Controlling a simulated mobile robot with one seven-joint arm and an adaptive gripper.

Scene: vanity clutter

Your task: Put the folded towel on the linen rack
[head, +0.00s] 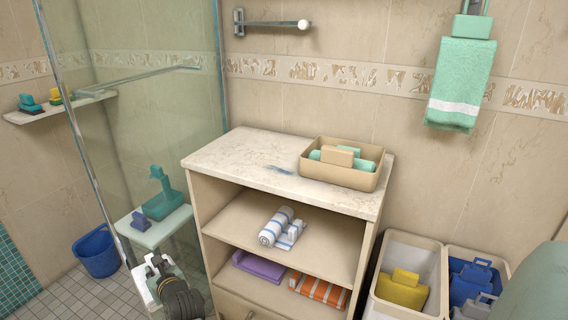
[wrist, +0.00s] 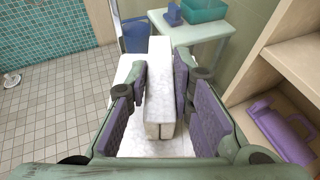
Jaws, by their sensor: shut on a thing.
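My gripper (wrist: 160,80) is shut on the raised ridge of a white block-like thing, which I take as the folded towel (wrist: 159,105). Its wide white base shows below the fingers. In the head view my gripper (head: 160,268) is at the lower left, left of the shelf unit, with the white towel (head: 142,287) partly hidden by it. I cannot tell whether anything supports the towel.
A beige tray (head: 328,178) stands on the unit's top. The glass shower panel (head: 150,110), white stool (head: 152,228) and blue bucket (head: 97,252) are near my gripper. Two bins (head: 440,255) stand right of the unit. The upper shelf has bare room left of its towel.

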